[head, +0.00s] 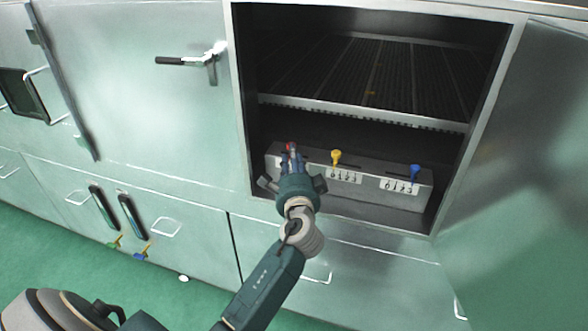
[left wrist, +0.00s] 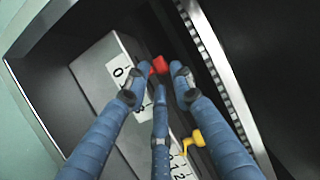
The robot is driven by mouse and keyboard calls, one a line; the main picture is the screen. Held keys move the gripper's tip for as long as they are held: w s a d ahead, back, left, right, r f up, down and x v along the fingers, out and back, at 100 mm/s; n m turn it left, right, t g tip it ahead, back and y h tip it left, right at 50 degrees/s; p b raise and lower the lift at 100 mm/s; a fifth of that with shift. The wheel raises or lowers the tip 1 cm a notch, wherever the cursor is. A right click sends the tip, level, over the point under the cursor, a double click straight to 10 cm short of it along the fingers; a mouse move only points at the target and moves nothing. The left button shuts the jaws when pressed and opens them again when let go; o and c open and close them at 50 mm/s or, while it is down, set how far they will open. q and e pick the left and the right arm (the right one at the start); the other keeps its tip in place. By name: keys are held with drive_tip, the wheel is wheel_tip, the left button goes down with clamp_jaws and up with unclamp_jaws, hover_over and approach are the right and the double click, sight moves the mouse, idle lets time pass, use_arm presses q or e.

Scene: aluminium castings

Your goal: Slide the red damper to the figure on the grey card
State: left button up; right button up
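The red damper (head: 291,146) is a small knob at the left end of a grey control box inside the open compartment. It also shows in the left wrist view (left wrist: 160,65), just beyond and between my fingertips. My left gripper (head: 292,157) is at this knob; in the left wrist view (left wrist: 160,75) its fingers stand apart around it, with a narrow gap at the right. The white number scale (left wrist: 119,73) beside the red damper shows a 0; my fingers hide part of the rest. I cannot make out a grey card. My right gripper is not in view.
The control box (head: 300,158) also carries a yellow damper (head: 336,156) and a blue damper (head: 415,172) with number scales. A rack (head: 400,75) lies above, its front edge close over the box. The open door (head: 520,180) stands at the right.

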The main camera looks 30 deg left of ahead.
use_arm(q)
drive_tip(key=v, duration=0.6)
drive_tip(key=shift+s, duration=0.2)
drive_tip(key=shift+d, duration=0.15)
